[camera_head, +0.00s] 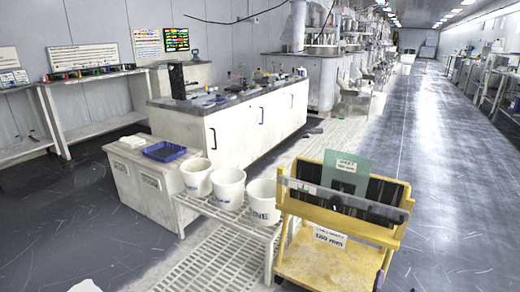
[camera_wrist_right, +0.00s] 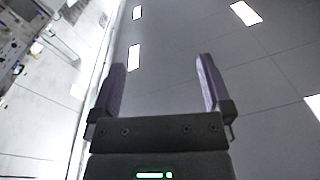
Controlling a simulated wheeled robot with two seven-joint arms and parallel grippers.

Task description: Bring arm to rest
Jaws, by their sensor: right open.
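My right gripper (camera_wrist_right: 162,64) shows in the right wrist view. Its two purple-grey fingers stand wide apart with nothing between them. The ceiling with its bright light panels (camera_wrist_right: 245,13) lies beyond the fingers, so the gripper seems to point upward. Neither gripper can be made out in the head view. My left gripper shows in neither view.
A yellow cart (camera_head: 330,262) with dark plates in its rack stands at front right. Beside it, a white slatted bench (camera_head: 235,213) carries three white buckets (camera_head: 230,188). A blue tray (camera_head: 164,151) lies on a white cabinet. The aisle floor (camera_head: 440,170) at right is clear.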

